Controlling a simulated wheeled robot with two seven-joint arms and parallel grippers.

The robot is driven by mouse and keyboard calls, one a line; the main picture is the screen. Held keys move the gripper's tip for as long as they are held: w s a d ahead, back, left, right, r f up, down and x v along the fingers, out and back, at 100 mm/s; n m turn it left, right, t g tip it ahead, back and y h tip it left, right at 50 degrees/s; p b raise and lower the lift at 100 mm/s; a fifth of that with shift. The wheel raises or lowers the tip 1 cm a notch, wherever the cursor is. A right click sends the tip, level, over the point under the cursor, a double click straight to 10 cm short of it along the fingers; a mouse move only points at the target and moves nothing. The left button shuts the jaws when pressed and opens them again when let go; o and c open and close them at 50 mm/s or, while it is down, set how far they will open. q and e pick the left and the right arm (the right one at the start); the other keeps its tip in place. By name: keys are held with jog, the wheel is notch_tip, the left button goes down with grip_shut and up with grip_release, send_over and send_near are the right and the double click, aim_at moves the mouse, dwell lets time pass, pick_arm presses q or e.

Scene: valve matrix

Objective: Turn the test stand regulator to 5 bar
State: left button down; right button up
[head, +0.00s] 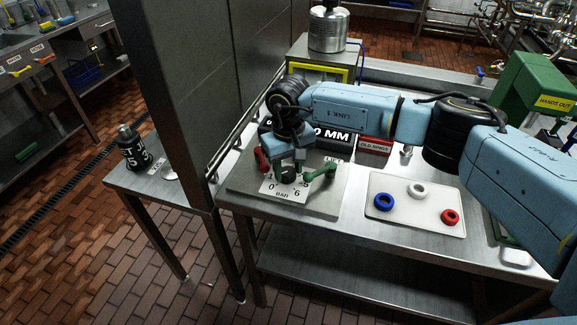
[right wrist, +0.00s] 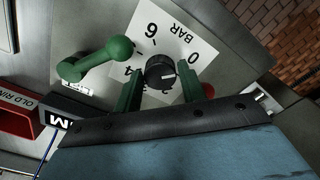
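The test stand regulator is a black round knob (right wrist: 160,72) on a white dial plate (right wrist: 178,48) marked BAR, with numbers from 0 to 6. A short white mark on the knob points right in the right wrist view, on the low side of the scale near 0. My right gripper (right wrist: 161,80) reaches over the dial with its two green fingers apart, one on each side of the knob. I cannot tell whether they touch it. In the head view my right gripper (head: 289,166) hides part of the dial plate (head: 284,190). My left gripper is not in view.
A green lever (right wrist: 100,60) stands close beside the dial, and a red handle (head: 262,160) is on its other side. A white tray (head: 410,222) holds blue, white and red rings. A red OLD RINGS box (head: 374,146) and a green HANDS OUT housing (head: 535,85) stand to the right.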

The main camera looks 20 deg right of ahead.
jog(key=c, duration=0.6)
jog(key=shift+o, duration=0.2)
